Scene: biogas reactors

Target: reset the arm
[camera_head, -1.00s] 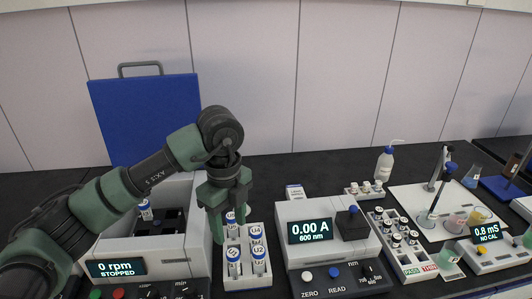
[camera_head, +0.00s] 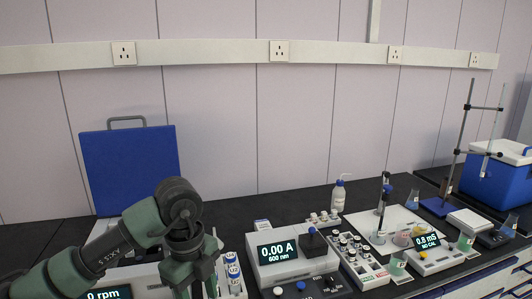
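My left arm comes in from the lower left. Its green and dark grey gripper (camera_head: 190,285) points down near the bottom edge, just left of the white tube rack (camera_head: 236,290). The fingertips are cut off or hard to make out, so I cannot tell whether they are open or hold anything. Blue-capped vials (camera_head: 231,258) stand in the rack. The arm covers much of the centrifuge, whose display (camera_head: 108,294) reads 0 rpm. My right gripper is not in view.
A photometer (camera_head: 277,252) showing 0.00 A stands right of the rack. Further right are a vial rack (camera_head: 372,272), a wash bottle (camera_head: 338,196), a meter (camera_head: 428,242), a clamp stand (camera_head: 460,150) and a blue cooler (camera_head: 495,180). A blue lid (camera_head: 130,170) rises behind the arm.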

